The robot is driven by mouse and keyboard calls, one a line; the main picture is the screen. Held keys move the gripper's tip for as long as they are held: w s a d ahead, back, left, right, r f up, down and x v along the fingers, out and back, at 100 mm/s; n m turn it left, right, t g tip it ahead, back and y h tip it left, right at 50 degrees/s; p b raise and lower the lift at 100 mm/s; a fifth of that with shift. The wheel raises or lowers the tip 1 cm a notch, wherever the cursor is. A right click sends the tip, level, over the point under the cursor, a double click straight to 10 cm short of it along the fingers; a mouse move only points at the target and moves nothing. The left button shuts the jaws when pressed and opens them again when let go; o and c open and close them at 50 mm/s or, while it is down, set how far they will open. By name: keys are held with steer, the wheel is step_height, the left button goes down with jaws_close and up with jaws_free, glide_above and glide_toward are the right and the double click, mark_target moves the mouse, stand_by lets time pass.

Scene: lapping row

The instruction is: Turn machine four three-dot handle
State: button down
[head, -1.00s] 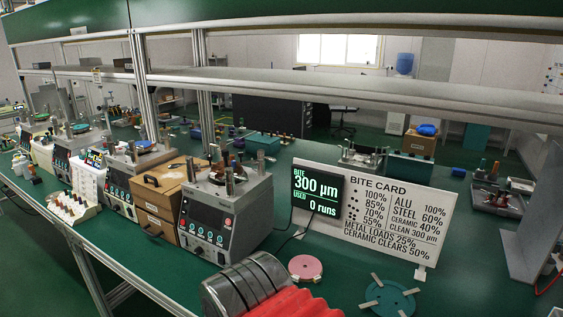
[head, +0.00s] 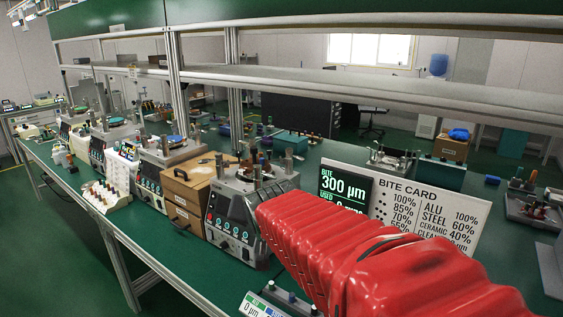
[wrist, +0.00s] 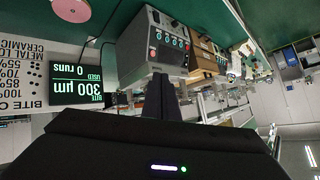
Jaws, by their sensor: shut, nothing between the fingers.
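Several grey lapping machines stand in a row on the green bench. The nearest machine (head: 232,222) has a dark front panel with knobs and buttons, and posts on top. Further machines (head: 150,180) recede to the left. I cannot make out machine numbers or a three-dot handle. In the wrist view, which is upside down, the nearest machine's front (wrist: 142,48) lies just beyond my gripper (wrist: 160,80). Its dark fingers are shut and empty, and overlap the machine's outline; I cannot tell whether they touch. In the head view my red-sleeved arm hides the gripper.
A bite card (head: 455,205) with a 300 µm display (head: 345,184) stands right of the nearest machine, partly behind my arm. A wooden drawer box (head: 188,200) stands left of it. Shelf rails (head: 330,80) run above the bench. A small panel (head: 262,306) is at the front edge.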

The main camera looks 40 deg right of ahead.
steer(key=w+d+r+m+t+h, duration=0.1)
steer(key=w+d+m+t, duration=0.15)
steer(key=w+d, duration=0.55)
steer(key=w+d+r+m+t+h, duration=0.15)
steer(key=w+d+m, duration=0.25)
steer(key=d, duration=0.7)
steer(key=d+f+m+t, duration=0.2)
steer(key=d, duration=0.6)
steer(key=w+d+f+m+t, duration=0.1)
steer(key=d+f+m, duration=0.2)
steer(key=d, duration=0.6)
steer(key=shift+t, duration=0.4)
steer(key=shift+w+d+h, duration=0.1)
steer(key=shift+w+h, duration=0.1)
steer(key=shift+h, duration=0.05)
